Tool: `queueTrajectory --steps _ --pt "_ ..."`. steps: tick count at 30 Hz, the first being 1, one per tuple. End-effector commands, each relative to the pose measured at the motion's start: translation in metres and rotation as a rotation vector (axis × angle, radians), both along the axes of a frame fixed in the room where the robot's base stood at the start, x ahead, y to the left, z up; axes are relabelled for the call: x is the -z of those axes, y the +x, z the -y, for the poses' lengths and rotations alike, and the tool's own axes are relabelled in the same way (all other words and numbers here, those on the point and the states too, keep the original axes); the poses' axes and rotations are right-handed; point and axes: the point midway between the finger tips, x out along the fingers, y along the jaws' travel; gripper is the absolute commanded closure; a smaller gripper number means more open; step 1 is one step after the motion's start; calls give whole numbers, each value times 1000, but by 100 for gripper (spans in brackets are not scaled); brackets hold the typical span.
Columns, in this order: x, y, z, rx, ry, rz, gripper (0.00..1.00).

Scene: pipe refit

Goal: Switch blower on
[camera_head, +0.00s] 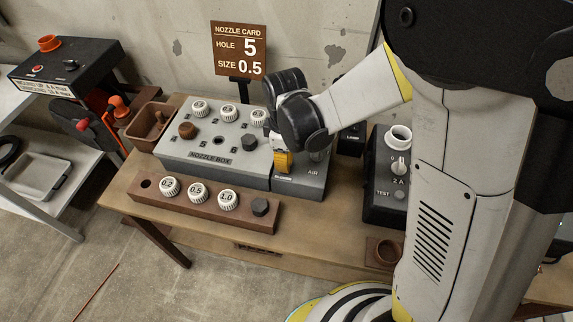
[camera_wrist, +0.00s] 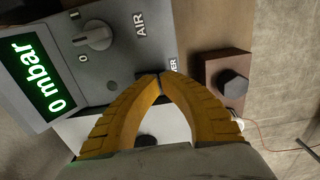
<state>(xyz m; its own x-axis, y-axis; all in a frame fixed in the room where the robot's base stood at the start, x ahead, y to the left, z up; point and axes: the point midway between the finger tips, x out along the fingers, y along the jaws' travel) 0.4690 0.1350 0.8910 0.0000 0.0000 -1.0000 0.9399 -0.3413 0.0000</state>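The grey air unit (camera_head: 303,185) stands at the right end of the nozzle box. In the wrist view its panel (camera_wrist: 125,75) shows a lit green display (camera_wrist: 40,78) reading 0 mbar and a grey AIR knob (camera_wrist: 92,37) with 0 and I marks. A partly hidden label ending in "WER" (camera_wrist: 173,65) is at the panel's edge. My gripper (camera_head: 283,165) is over this unit. In the wrist view my yellow fingertips (camera_wrist: 163,77) meet by that label, with nothing seen held. They hide any switch there; I cannot tell whether they touch the panel.
The nozzle box (camera_head: 210,158) holds white caps. A wooden rack (camera_head: 244,211) with caps marked 0.2, 0.5 and 1.0 lies in front. The sign (camera_head: 239,48) reads hole 5, size 0.5. A black test unit (camera_head: 383,211) stands to the right, and a wooden tray (camera_head: 150,124) to the left.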

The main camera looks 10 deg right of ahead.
Motion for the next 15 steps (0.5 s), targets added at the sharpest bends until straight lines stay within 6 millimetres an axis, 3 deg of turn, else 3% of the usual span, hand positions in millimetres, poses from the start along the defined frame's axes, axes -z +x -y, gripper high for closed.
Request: queueTrajectory --steps 15 --pt "8 0 0 0 0 0 100"
